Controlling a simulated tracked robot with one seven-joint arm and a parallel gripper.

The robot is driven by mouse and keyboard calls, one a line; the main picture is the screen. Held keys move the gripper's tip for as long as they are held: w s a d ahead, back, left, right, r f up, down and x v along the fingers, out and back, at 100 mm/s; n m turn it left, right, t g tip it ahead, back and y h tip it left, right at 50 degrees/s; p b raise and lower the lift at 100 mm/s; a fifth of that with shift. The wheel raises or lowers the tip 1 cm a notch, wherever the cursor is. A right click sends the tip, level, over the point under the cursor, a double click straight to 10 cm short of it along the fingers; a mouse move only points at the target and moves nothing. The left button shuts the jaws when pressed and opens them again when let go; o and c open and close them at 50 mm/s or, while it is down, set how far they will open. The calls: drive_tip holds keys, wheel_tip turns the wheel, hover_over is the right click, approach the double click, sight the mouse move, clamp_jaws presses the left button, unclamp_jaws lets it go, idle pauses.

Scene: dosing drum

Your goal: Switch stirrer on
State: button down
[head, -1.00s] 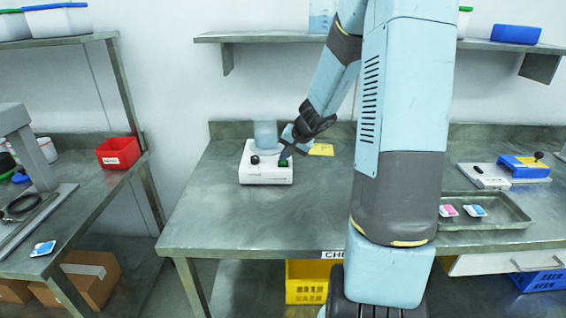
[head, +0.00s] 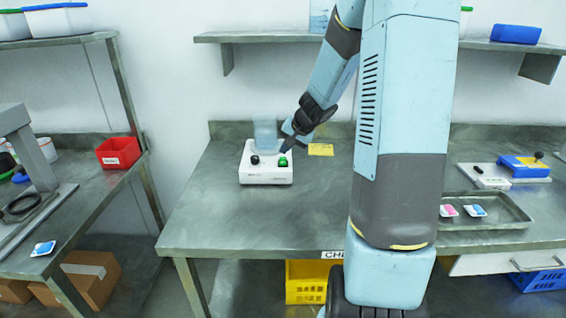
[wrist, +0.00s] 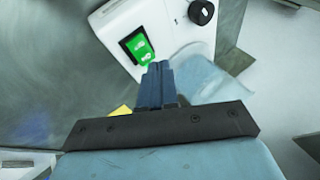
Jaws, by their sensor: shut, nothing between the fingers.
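The stirrer (head: 265,173) is a white box on the middle table, with a black knob (head: 255,160) on the left of its front and a green rocker switch (head: 283,162) on the right. The switch also shows bright green in the wrist view (wrist: 137,46), with white markings on its face. A clear vessel (head: 266,135) of bluish liquid stands on top of the stirrer. My gripper (wrist: 157,68) is shut and empty. Its fingertips are close to the lower edge of the switch in the wrist view; I cannot tell if they touch.
A yellow note (head: 321,150) lies right of the stirrer. A metal tray (head: 490,222) with two small packets is at the right, near a blue-and-white device (head: 523,167). A red bin (head: 118,153) is on the left table. The front of the middle table is clear.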

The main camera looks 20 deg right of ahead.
sight(285, 160)
drive_tip(key=shift+w+d+r, duration=0.1)
drive_tip(key=shift+w+r, duration=0.1)
drive_tip(key=shift+r, duration=0.5)
drive_tip(key=shift+w+d+r, duration=0.1)
drive_tip(key=shift+w+r, duration=0.05)
drive_tip(key=shift+r, duration=0.55)
drive_tip(key=shift+w+r, duration=0.2)
drive_tip(key=shift+r, duration=0.5)
drive_tip(key=s+a+r+n+g+h, duration=0.1)
drive_tip(key=s+a+r+n, duration=0.1)
drive_tip(key=s+a+r, duration=0.5)
drive_tip(key=s+a+r+n, duration=0.2)
drive_tip(key=s+r+n, duration=0.15)
drive_tip(key=s, duration=0.55)
drive_tip(key=s+r+n+h, duration=0.1)
drive_tip(key=s, duration=0.7)
drive_tip(key=s+r+h, duration=0.1)
drive_tip(key=s+r, duration=0.1)
drive_tip(key=s, duration=0.7)
drive_tip(key=shift+s+a+r+n, duration=0.25)
drive_tip(key=shift+a+r+n, duration=0.05)
drive_tip(key=shift+a+n, duration=0.05)
